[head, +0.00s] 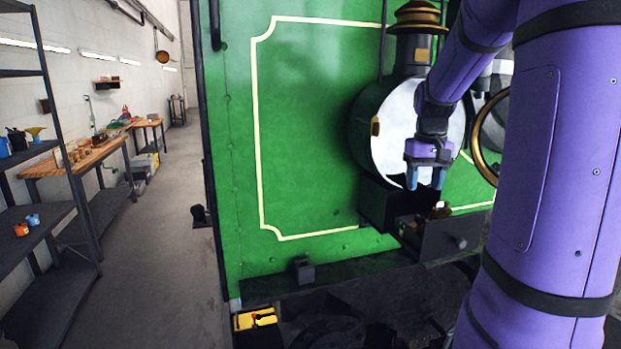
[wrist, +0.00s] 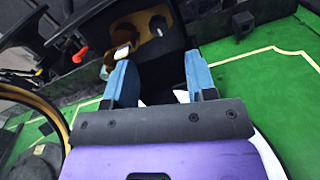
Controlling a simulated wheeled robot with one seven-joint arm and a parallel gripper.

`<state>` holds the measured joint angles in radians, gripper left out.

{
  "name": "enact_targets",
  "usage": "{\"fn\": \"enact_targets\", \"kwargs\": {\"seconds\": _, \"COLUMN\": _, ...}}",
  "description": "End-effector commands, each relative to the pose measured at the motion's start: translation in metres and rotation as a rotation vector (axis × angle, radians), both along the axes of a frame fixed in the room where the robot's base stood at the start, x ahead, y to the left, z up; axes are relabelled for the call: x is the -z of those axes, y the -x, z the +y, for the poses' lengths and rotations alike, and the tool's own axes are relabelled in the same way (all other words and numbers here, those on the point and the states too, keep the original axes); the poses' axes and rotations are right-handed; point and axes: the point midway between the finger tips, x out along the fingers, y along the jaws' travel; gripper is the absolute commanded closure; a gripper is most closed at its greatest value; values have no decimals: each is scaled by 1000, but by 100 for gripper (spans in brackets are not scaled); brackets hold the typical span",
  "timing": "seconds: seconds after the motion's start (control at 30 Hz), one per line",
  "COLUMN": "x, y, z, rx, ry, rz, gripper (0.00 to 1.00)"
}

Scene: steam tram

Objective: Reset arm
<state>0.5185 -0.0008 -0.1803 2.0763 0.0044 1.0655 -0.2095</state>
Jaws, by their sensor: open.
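My purple arm comes in from the right of the head view and hangs down in front of the tram's boiler. My gripper (head: 425,184) points downward with its blue fingers apart. In the wrist view my gripper (wrist: 160,85) also shows its two blue fingers spread, with nothing held between them. Beyond the fingertips in the wrist view is a brassy fitting (wrist: 152,47) on a dark box. In the head view the dark box (head: 440,240) sits below the gripper. I cannot tell the exact gap between them.
The green tram panel (head: 310,120) fills the middle. The round white-faced boiler (head: 395,130) is right behind the gripper, with a brass-rimmed wheel (head: 477,150) to its right. A dark shelf (head: 65,150) and a wooden workbench (head: 90,155) stand left. The floor aisle (head: 170,235) is clear.

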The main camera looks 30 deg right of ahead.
Motion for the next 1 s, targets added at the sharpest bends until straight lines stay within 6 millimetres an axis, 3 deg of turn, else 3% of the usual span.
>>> {"fn": "enact_targets", "kwargs": {"seconds": 0.17, "x": 0, "y": 0, "z": 2, "rx": -3, "ry": 1, "rz": -2, "gripper": 49}}
{"fn": "enact_targets", "kwargs": {"seconds": 0.27, "x": -5, "y": 0, "z": 13, "rx": -19, "ry": 7, "rz": -15, "gripper": 49}}
{"fn": "enact_targets", "kwargs": {"seconds": 0.37, "x": -15, "y": 2, "z": 39, "rx": -57, "ry": 19, "rz": -48, "gripper": 49}}
{"fn": "enact_targets", "kwargs": {"seconds": 0.57, "x": -36, "y": 19, "z": 111, "rx": -165, "ry": 50, "rz": -145, "gripper": 49}}
{"fn": "enact_targets", "kwargs": {"seconds": 0.8, "x": -48, "y": 55, "z": 186, "rx": -296, "ry": 80, "rz": -265, "gripper": 49}}
{"fn": "enact_targets", "kwargs": {"seconds": 1.0, "x": -47, "y": 93, "z": 235, "rx": -397, "ry": 98, "rz": -364, "gripper": 49}}
